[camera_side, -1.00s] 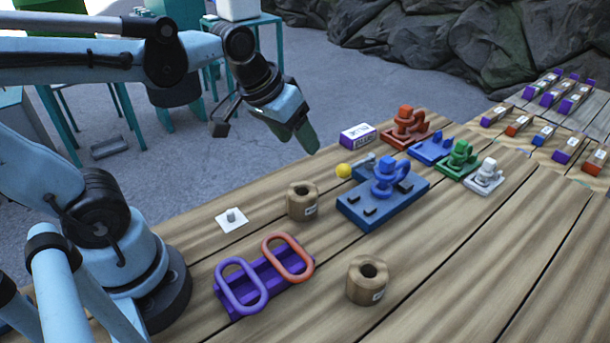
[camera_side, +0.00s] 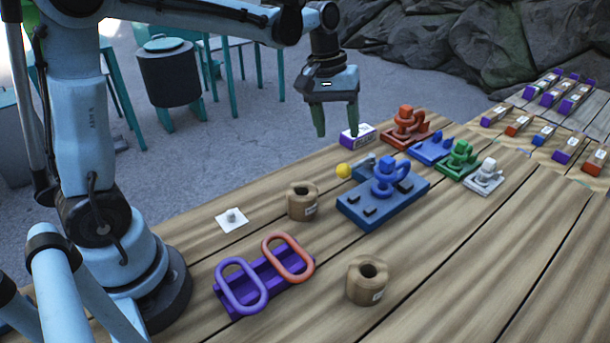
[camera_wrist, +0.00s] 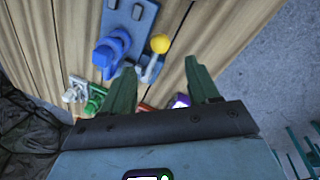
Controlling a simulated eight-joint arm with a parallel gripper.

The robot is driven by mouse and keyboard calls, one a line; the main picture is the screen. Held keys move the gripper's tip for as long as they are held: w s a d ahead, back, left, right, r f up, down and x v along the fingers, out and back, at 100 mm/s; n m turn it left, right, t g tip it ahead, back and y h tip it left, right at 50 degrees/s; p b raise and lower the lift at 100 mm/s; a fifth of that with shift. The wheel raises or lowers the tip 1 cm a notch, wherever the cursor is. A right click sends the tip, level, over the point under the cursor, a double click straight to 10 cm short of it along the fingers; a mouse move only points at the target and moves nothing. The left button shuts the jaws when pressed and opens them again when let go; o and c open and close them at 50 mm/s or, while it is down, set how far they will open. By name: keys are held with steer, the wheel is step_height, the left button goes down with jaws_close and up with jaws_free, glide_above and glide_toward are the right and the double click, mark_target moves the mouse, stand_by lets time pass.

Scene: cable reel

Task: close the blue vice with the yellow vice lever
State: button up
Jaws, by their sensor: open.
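The blue vice (camera_side: 389,177) stands on a blue base plate (camera_side: 366,216) on the wooden table. The yellow ball of the vice lever (camera_side: 343,171) sticks out at the plate's left end, with a grey part beside it. In the wrist view the yellow lever ball (camera_wrist: 160,44) shows beyond the fingers, next to the blue vice (camera_wrist: 113,48). My gripper (camera_side: 336,118) is open and empty, pointing down, above and behind the lever in the side view. Its green fingers are apart in the wrist view (camera_wrist: 163,82). Nothing is between them.
A purple and white box (camera_side: 357,137) stands close below my gripper. Red (camera_side: 406,127), green (camera_side: 459,158) and white (camera_side: 485,175) pieces stand behind the vice. Two wooden spools (camera_side: 303,201) (camera_side: 367,279) and a purple rack with rings (camera_side: 265,280) are in front.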

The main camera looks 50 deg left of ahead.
mark_target(343, 165)
steer(key=f, duration=0.3)
steer(key=d+f, duration=0.1)
steer(key=f, duration=0.2)
steer(key=w+f, duration=0.1)
steer(key=f, duration=0.2)
steer(key=shift+d+f, duration=0.3)
steer(key=shift+f, duration=0.1)
jaws_close()
